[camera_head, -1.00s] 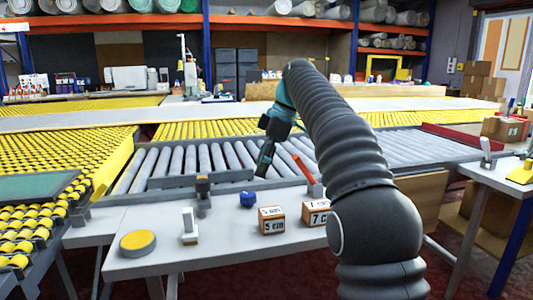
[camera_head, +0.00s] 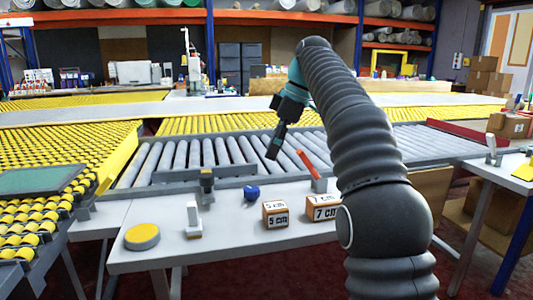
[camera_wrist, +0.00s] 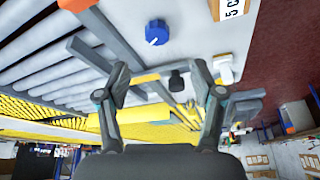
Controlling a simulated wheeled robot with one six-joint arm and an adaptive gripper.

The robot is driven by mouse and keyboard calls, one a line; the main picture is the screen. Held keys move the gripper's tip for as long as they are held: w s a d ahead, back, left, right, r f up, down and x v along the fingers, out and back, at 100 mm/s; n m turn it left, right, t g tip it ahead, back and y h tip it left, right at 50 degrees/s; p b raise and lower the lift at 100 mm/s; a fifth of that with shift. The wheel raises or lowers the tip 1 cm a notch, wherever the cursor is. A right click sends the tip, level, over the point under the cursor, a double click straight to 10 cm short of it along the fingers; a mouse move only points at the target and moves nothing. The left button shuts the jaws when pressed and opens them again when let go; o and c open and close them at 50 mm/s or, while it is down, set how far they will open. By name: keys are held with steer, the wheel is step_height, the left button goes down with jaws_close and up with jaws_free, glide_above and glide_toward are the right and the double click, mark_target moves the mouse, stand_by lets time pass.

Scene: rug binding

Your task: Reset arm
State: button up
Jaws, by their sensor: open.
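My gripper (camera_head: 273,152) hangs in the air above the grey roller conveyor, beyond the back edge of the small grey table, and it touches nothing. In the wrist view my gripper (camera_wrist: 160,85) shows two dark fingers spread apart with nothing between them. My dark ribbed arm rises at the right of the head view and bends down to the gripper.
The grey table (camera_head: 135,211) holds a yellow round pad (camera_head: 142,236), a blue knob (camera_head: 251,193), a 5 cm box (camera_head: 275,214), a 7 cm box (camera_head: 322,207) and a red-handled tool (camera_head: 308,163). Grey rollers (camera_head: 180,158) lie behind. Another table stands right.

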steer(key=s+d+f+m+t+h, duration=0.1)
steer(key=s+d+f+m+t, duration=0.1)
steer(key=s+d+m, duration=0.45)
steer(key=s+d+f+m+t+h, duration=0.1)
steer(key=s+f+m, duration=0.2)
steer(key=s, duration=0.6)
steer(key=s+d+f+m+t+h, duration=0.1)
steer(key=s+d+f+m, duration=0.1)
steer(key=s+f, duration=0.6)
steer(key=s+d+f+m+t+h, duration=0.1)
steer(key=s+d+f+m, duration=0.2)
steer(key=s+f, duration=0.6)
steer(key=shift+s+d+f+m, duration=0.25)
steer(key=shift+f+m, duration=0.1)
steer(key=shift+m, duration=0.8)
